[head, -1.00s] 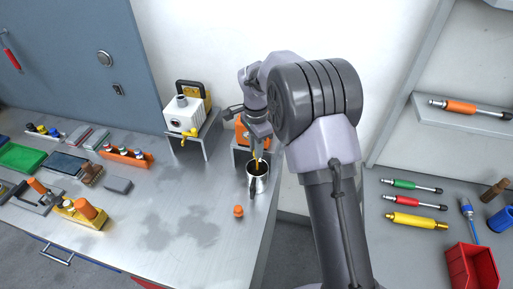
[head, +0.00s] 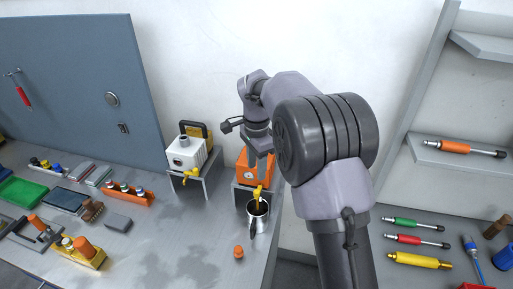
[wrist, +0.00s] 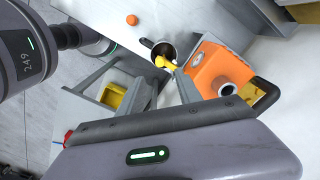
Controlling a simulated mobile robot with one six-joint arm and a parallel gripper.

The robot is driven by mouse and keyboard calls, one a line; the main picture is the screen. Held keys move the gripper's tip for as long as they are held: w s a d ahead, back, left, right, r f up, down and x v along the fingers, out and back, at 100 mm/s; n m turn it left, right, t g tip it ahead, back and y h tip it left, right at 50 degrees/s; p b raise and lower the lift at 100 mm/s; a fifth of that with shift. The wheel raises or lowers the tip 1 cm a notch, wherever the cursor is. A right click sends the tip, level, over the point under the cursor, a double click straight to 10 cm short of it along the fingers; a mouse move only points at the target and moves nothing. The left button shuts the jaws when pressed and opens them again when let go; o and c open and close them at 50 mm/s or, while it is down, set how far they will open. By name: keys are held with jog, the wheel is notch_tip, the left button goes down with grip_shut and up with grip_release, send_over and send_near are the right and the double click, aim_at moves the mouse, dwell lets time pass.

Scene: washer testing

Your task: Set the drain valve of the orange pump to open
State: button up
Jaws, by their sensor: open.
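The orange pump (head: 252,170) sits on a grey stand at the bench's right end, partly hidden by my gripper in the head view. It also shows in the wrist view (wrist: 212,68). Its yellow drain valve (head: 258,192) sticks out at the front, above a metal mug (head: 257,213) with dark contents. The valve (wrist: 166,63) and mug (wrist: 158,48) show in the wrist view; the valve's setting is unclear. My gripper (head: 262,172) is open, pointing down just above and close to the valve; I cannot tell whether it touches.
A white pump (head: 187,153) with a yellow valve stands on a stand to the left. A small orange cap (head: 238,252) lies in front of the mug. Trays and tools fill the bench's left side. A shelf (head: 460,157) with cylindrical tools is at right.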

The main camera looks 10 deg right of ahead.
notch_tip(320, 180, up, 8)
jog(key=p, duration=0.1)
jog(key=shift+f, duration=0.25)
jog(key=s+d+n+t+y+b, duration=0.1)
jog(key=s+n+t+b, duration=0.15)
jog(key=s+b, duration=0.45)
jog(key=s+d+n+t+b, duration=0.1)
jog(key=s+n+b, duration=0.25)
jog(key=s, duration=0.85)
jog(key=s+f+n+t+y+b, duration=0.1)
jog(key=s+f+b, duration=0.4)
jog(key=s+f, duration=0.5)
jog(key=s+n+t, duration=0.1)
jog(key=s+n, duration=0.1)
jog(key=s, duration=0.1)
jog(key=shift+a+f, duration=0.15)
